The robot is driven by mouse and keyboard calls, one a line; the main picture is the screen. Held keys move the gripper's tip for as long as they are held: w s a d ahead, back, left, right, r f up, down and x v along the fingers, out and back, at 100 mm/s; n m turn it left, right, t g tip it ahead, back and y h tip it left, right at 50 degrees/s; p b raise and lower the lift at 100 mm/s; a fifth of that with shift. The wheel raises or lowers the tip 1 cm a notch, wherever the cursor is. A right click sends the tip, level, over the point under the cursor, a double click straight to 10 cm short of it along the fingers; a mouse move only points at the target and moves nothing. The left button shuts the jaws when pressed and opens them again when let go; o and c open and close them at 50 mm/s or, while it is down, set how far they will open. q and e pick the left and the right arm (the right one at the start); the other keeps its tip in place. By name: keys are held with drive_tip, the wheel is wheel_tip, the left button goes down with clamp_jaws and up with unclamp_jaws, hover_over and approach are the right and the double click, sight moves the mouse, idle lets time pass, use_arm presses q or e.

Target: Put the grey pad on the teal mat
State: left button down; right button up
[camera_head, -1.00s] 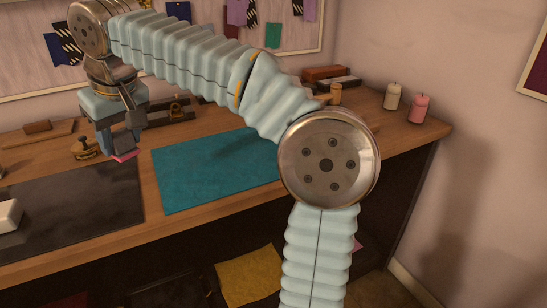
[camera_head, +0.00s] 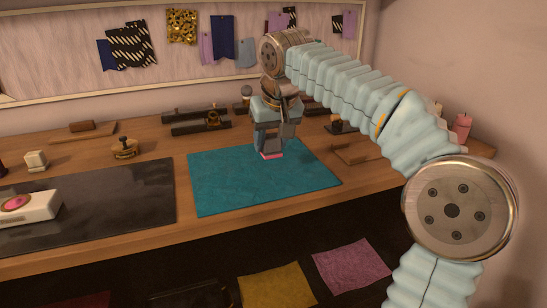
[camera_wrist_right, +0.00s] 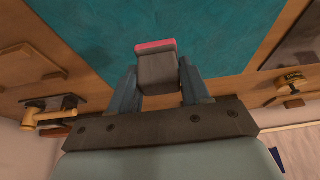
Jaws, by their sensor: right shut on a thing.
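The grey pad (camera_wrist_right: 157,70), a small grey block with a pink edge, is between the fingers of my right gripper (camera_wrist_right: 158,84) in the right wrist view. In the head view my right gripper (camera_head: 271,143) is shut on it and points down over the far part of the teal mat (camera_head: 225,185). The pad's pink edge (camera_head: 271,155) shows just below the fingertips. I cannot tell whether it touches the mat. The mat lies flat and bare on the wooden bench. My left gripper is not in view.
A dark mat (camera_head: 120,205) lies to the left, with a white block bearing a pink disc (camera_head: 25,206) on it. Tools (camera_head: 200,123) and a brass-topped wooden piece (camera_head: 125,148) stand behind the mats. A pink candle (camera_head: 461,127) stands at the right. The teal mat's front half is clear.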

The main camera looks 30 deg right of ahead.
sight(273, 154)
drive_tip(key=x, duration=0.3)
drive_tip(key=d+x, duration=0.1)
drive_tip(key=shift+s+f+b, duration=0.15)
drive_tip(key=shift+f+b, duration=0.2)
drive_tip(key=shift+f, duration=0.4)
drive_tip(key=shift+f, duration=0.15)
drive_tip(key=o, duration=0.9)
drive_tip(key=shift+o, duration=0.2)
drive_tip(key=shift+r, duration=0.35)
drive_tip(key=p+v, duration=0.2)
drive_tip(key=v, duration=0.9)
drive_tip(key=shift+s+r, duration=0.25)
drive_tip(key=shift+r, duration=0.05)
drive_tip(key=shift+a, duration=0.1)
